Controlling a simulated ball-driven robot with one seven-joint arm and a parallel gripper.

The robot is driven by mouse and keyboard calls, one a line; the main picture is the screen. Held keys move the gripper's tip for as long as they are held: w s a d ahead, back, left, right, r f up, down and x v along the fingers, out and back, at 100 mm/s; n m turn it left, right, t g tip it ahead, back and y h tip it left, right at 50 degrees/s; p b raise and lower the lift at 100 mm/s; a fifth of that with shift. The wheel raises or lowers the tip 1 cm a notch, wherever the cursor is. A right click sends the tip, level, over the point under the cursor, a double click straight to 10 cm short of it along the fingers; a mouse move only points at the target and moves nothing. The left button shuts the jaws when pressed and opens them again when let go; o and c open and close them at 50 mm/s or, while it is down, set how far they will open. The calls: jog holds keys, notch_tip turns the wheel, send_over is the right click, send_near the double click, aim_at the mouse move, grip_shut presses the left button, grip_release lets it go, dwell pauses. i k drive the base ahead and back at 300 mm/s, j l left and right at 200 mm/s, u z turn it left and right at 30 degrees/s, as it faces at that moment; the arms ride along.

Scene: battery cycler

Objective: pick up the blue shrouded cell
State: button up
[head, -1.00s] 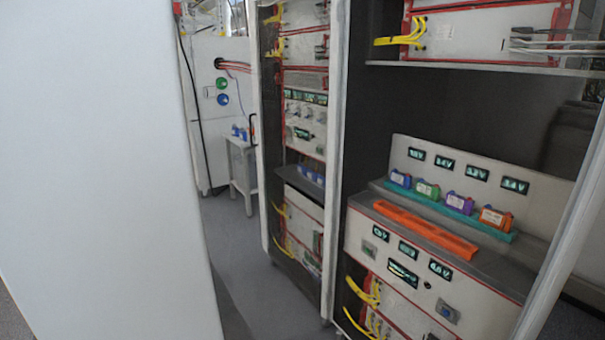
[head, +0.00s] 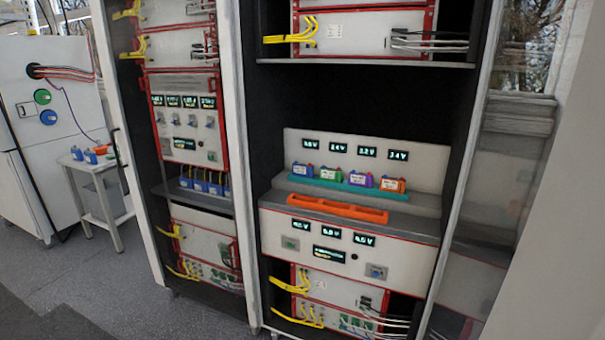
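The blue shrouded cell (head: 304,170) stands upright at the left end of a row on a teal tray (head: 345,187), on the grey shelf of the right-hand rack. A green cell (head: 332,174), a purple cell (head: 362,181) and an orange cell (head: 392,185) stand to its right in the same tray. The blue cell has a pale label on its front, too small to read. My gripper is not in view.
An empty-looking orange tray (head: 337,208) lies in front of the teal one. Rack posts (head: 240,170) flank the bay. Several blue cells (head: 203,184) sit in the left rack. A small side table (head: 95,190) stands at the far left, with open floor before it.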

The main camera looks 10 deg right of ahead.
aim_at(301, 169)
jog(key=u, duration=1.25)
jog(key=i+j+u, duration=0.2)
jog(key=j, duration=0.2)
jog(key=i+j+u, duration=0.15)
jog(key=j, duration=0.2)
jog(key=i+j+u, duration=0.1)
jog(key=i+j, duration=0.3)
jog(key=i+j+u, duration=0.1)
jog(key=i+j, duration=0.25)
jog(key=i, duration=0.25)
jog(key=i+l+z, duration=0.1)
jog(key=i+z, duration=0.45)
jog(key=z, duration=0.2)
jog(key=i+z, duration=0.4)
jog(key=i+j+z, duration=0.15)
jog(key=z, duration=0.25)
